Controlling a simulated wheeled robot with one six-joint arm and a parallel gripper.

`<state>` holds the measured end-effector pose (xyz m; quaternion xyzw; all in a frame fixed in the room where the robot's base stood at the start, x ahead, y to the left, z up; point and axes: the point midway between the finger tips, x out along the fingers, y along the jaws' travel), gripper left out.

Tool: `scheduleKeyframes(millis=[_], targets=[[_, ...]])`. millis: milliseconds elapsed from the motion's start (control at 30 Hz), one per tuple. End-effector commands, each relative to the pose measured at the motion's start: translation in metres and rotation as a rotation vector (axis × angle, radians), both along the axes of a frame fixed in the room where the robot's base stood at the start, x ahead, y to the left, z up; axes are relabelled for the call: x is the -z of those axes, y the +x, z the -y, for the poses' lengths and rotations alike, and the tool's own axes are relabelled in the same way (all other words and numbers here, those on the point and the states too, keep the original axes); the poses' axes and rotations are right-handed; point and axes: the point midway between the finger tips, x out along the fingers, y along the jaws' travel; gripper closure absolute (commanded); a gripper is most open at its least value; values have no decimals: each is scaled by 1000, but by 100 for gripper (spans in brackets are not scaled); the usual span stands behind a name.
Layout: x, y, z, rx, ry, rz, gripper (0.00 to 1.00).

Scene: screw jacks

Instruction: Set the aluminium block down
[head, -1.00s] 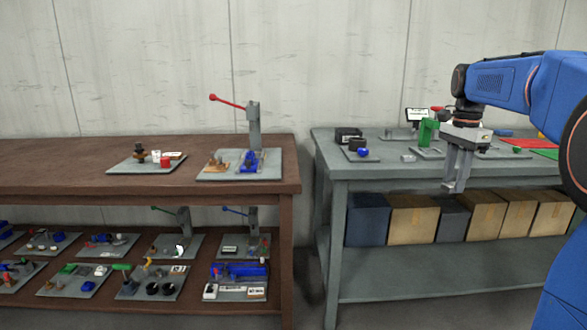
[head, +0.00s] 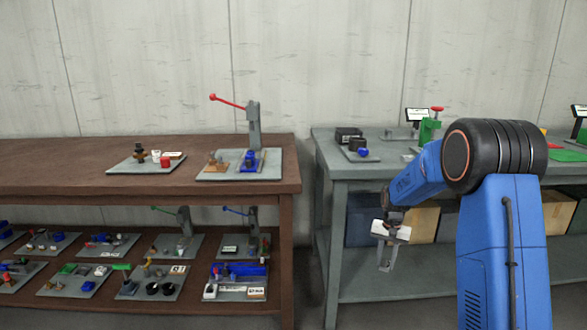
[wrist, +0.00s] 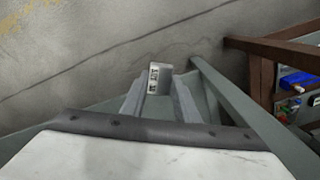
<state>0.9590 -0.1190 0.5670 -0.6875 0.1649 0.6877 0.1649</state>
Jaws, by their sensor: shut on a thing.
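The aluminium block (wrist: 158,76) is a small light-grey piece with dark lettering on one face. In the wrist view it sits between the two finger ends. My gripper (wrist: 158,92) is shut on it. In the head view my gripper (head: 386,262) points down, in front of the grey bench and lower in the picture than its top; the block is too small to make out clearly there.
The grey bench (head: 335,172) carries a black box (head: 348,134), a plate with a blue knob (head: 363,152) and a green device (head: 429,130). Boxes stand on its lower shelf. A brown bench (head: 60,178) with fixtures stands left, across a gap.

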Motion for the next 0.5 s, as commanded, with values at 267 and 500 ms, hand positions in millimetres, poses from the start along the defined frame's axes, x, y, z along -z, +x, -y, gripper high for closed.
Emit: scheduleKeyframes(millis=[267, 500], targets=[[93, 33, -23, -211, 1, -4, 96], [159, 58, -39, -370, 0, -2, 96]])
